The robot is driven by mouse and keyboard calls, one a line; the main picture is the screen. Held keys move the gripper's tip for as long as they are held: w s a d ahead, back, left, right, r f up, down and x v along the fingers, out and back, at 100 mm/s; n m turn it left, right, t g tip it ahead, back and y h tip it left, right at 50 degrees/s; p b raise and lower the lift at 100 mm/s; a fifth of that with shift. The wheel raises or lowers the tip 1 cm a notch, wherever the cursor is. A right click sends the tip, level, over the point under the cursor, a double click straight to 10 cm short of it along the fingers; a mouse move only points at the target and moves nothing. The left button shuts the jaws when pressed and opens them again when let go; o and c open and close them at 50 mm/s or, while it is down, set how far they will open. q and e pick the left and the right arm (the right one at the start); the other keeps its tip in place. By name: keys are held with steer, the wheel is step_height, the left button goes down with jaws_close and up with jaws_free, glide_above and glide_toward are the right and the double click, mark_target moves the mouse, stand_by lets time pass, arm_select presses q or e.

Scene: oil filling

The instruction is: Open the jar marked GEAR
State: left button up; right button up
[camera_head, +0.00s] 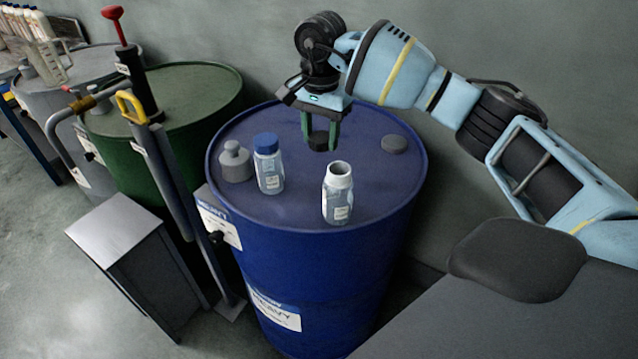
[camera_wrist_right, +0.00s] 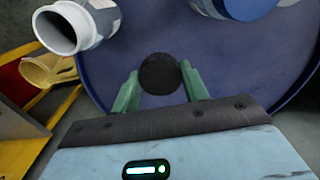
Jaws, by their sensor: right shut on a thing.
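An open jar (camera_head: 338,195) with a white neck and no lid stands upright on the blue drum (camera_head: 300,210); its neck also shows in the right wrist view (camera_wrist_right: 55,32). A second jar (camera_head: 268,165) with a blue lid stands to its left. The labels are too small to read. My right gripper (camera_head: 320,138) is shut on a black lid (camera_head: 319,141), held between its green fingers above the drum top, behind the open jar. The lid also shows between the fingers in the wrist view (camera_wrist_right: 160,74). My left gripper is not in view.
A grey bottle-shaped container (camera_head: 235,162) stands left of the blue-lidded jar. A grey round cap (camera_head: 394,144) lies at the drum's right. A green drum (camera_head: 190,95) with a red-handled pump (camera_head: 113,13) and a grey box (camera_head: 118,232) stand to the left.

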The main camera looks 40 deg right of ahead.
mark_target(321, 181)
steer(key=shift+w+d, duration=0.1)
steer(key=shift+d, duration=0.15)
steer(key=shift+f, duration=5)
steer(key=shift+f, duration=0.1)
steer(key=shift+f, duration=0.1)
steer(key=o, duration=1.1)
step_height(321, 181, up, 12)
steer(key=shift+r, duration=0.2)
